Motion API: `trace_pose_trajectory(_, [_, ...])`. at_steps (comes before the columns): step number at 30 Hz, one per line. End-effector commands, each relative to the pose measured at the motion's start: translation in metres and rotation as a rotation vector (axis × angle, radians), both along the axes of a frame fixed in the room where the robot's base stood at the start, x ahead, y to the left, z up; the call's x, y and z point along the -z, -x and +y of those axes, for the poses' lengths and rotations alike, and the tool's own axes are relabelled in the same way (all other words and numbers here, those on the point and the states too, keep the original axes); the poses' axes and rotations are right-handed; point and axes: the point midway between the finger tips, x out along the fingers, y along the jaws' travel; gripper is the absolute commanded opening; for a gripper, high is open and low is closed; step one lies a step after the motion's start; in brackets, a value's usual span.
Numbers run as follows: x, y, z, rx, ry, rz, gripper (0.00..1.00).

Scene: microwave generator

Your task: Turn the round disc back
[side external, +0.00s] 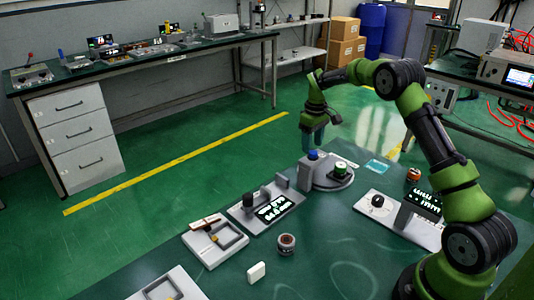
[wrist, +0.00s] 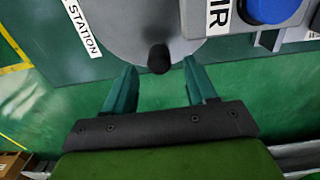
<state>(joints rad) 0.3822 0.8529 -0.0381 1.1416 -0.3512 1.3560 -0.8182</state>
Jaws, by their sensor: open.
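The round grey disc (wrist: 125,25) fills the top middle of the wrist view, with a dark upright knob (wrist: 158,58) near its rim. In the side external view my gripper (side external: 318,138) points down at the disc's far side, partly hidden behind the grey housing.
A grey housing with a blue button (side external: 313,154) stands against the disc's left side. A unit with a lit display (side external: 275,208) is farther left, and a white panel with a dark knob (side external: 377,200) is to the right. A small round part (side external: 286,244) lies in front.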

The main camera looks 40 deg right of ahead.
Motion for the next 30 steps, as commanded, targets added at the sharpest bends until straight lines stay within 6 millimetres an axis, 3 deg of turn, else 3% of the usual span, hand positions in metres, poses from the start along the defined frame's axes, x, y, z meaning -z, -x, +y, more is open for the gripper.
trace_pose_trajectory(6, [-0.057,-0.001,0.000,0.000,0.003,-0.006,0.57])
trace_pose_trajectory(15, [-0.114,-0.001,0.000,-0.001,0.001,-0.002,0.57])
trace_pose_trajectory(21, [-0.128,0.000,0.000,-0.001,0.000,0.000,0.57])
trace_pose_trajectory(30, [-0.129,0.000,0.000,-0.001,-0.001,0.000,0.57])
